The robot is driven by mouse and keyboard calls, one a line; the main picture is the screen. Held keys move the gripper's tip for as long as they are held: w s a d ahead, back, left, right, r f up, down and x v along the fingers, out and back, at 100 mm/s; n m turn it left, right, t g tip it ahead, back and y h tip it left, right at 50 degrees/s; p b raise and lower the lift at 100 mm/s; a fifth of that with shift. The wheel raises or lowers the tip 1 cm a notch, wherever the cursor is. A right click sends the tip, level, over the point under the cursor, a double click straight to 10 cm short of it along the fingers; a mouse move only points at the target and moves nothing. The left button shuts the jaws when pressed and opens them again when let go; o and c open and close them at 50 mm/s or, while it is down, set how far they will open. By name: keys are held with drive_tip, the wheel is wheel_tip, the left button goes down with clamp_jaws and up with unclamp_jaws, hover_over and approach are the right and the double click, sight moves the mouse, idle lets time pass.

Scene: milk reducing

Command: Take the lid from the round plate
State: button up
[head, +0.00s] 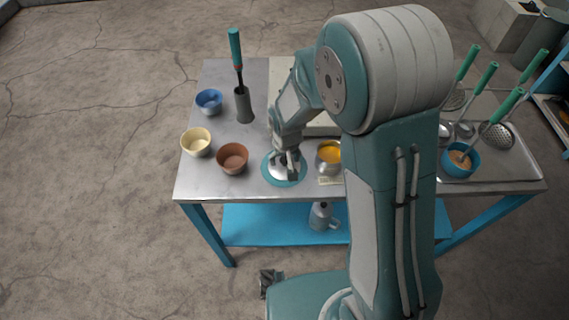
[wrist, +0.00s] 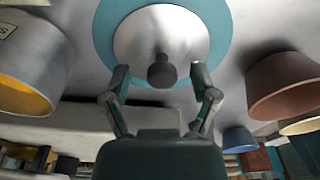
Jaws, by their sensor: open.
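A teal round plate (head: 267,177) lies near the front edge of the metal table, below my gripper (head: 287,170). A silver domed lid (head: 276,163) sits on the plate. In the wrist view the lid (wrist: 135,42) shows a dark knob (wrist: 162,72) at its centre, with the plate's teal rim (wrist: 105,25) around it. My gripper (wrist: 162,92) is open there, its two fingers apart on either side of the knob and not visibly closed on it. My arm and fingers hide part of the lid in the head view.
A metal pot with orange contents (head: 329,157) stands close on the right. Brown (head: 232,158), cream (head: 196,143) and blue (head: 209,101) bowls stand on the left. A grey holder (head: 243,106) with a teal-handled tool stands behind. Several utensils and a teal bowl (head: 459,162) are at right.

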drive_tip(key=shift+a+f, duration=0.1)
drive_tip(key=shift+a, duration=0.1)
clamp_jaws()
